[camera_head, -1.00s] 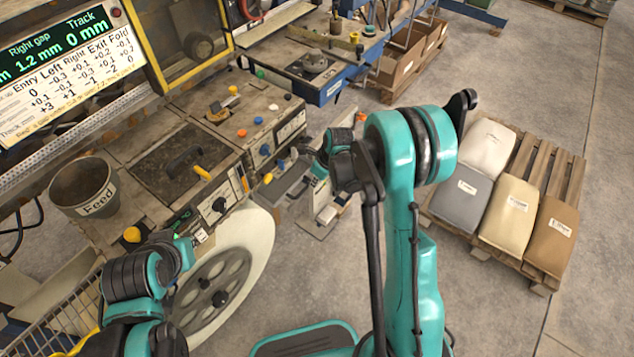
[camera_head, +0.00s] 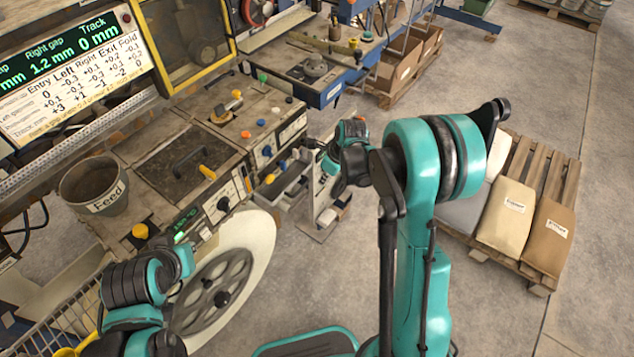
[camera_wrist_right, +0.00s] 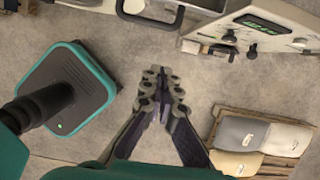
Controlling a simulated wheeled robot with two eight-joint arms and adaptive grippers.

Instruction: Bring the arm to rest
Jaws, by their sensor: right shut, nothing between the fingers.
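My right arm rises from the bottom of the head view and bends at a large teal elbow. Its forearm points away and left toward the machine. My right gripper (camera_wrist_right: 160,88) shows in the wrist view with its dark fingers together and nothing between them, above bare concrete floor. In the head view its fingers are too small and covered to make out. My left arm (camera_head: 140,285) is folded at the lower left of the head view, in front of the machine. Its gripper fingers do not show.
The machine bench with a Feed pot (camera_head: 95,187), a handled dark plate (camera_head: 185,160) and a large spoked wheel (camera_head: 212,292) stands at left. A wooden pallet (camera_head: 545,165) with several sacks (camera_head: 507,212) is at right. Concrete floor is open between them.

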